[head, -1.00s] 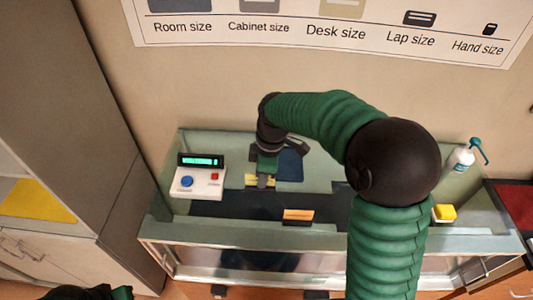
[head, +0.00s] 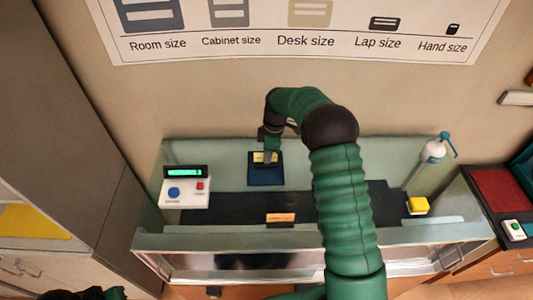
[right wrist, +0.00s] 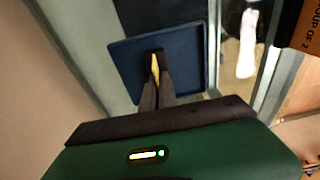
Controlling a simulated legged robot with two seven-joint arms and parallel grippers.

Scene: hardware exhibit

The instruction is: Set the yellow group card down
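The yellow group card (head: 259,157) is at the dark blue tray on the counter, near its back edge. My right gripper (head: 268,157) points down there. In the right wrist view its fingers (right wrist: 156,88) are close together on the card (right wrist: 155,66), which shows as a narrow yellow strip over the blue tray (right wrist: 122,62). The tray also shows in the head view (head: 265,178). I cannot tell whether the card touches the tray. Only part of my left arm shows at the bottom left; its gripper is out of view.
A white button box (head: 186,192) with a green display stands left of the tray. An orange sign (head: 281,218) stands on a dark strip in front. A yellow block (head: 418,205) and a white pump bottle (head: 433,152) are at the right. A low clear wall (head: 300,237) edges the front.

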